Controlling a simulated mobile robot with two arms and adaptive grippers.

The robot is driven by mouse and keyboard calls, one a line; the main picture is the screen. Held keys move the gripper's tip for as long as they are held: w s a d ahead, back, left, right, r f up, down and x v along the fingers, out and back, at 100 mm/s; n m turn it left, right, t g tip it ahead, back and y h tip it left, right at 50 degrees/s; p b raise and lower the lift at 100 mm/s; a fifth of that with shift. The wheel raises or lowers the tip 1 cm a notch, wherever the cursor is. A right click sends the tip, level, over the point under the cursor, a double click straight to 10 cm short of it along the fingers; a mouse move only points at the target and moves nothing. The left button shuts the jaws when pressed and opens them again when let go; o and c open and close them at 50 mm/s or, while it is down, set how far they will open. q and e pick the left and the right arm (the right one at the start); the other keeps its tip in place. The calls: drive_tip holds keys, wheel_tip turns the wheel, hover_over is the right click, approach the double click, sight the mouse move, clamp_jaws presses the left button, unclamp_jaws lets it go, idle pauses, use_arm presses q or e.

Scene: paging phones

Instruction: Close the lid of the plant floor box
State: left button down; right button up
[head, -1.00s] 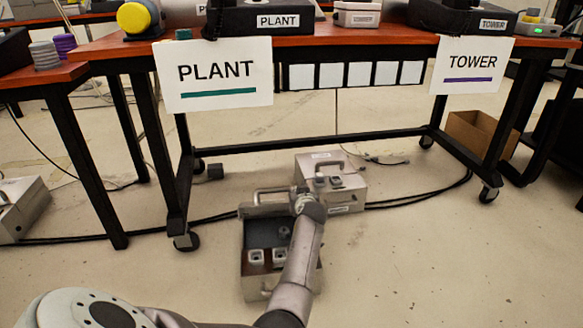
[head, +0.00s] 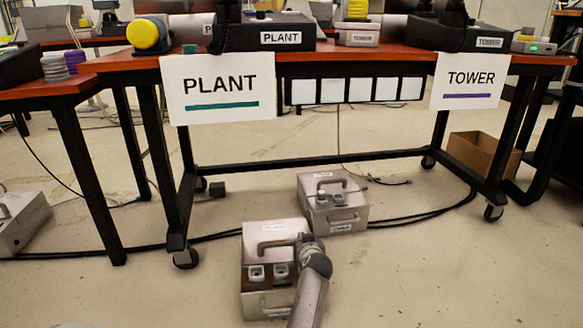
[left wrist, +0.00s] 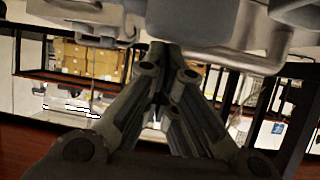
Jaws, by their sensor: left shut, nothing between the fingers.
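The plant floor box (head: 266,304) is a metal case on the floor in front of the PLANT table. Two pale sockets (head: 257,273) show in front of the lid. My left gripper (head: 304,240) is at the lid's right side, close to or touching it; contact is unclear. In the left wrist view its fingers (left wrist: 165,70) are together and empty, below a blurred metal surface and handle. My right gripper is out of view.
A similar metal box (head: 333,217) stands behind and to the right. The PLANT and TOWER table (head: 400,57) has legs and casters behind. Black cables (head: 215,237) cross the floor. The floor at right front is clear. Another metal box (head: 22,222) is at left.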

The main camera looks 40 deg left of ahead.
use_arm(q)
wheel_tip(320, 180, up, 10)
idle(0.7)
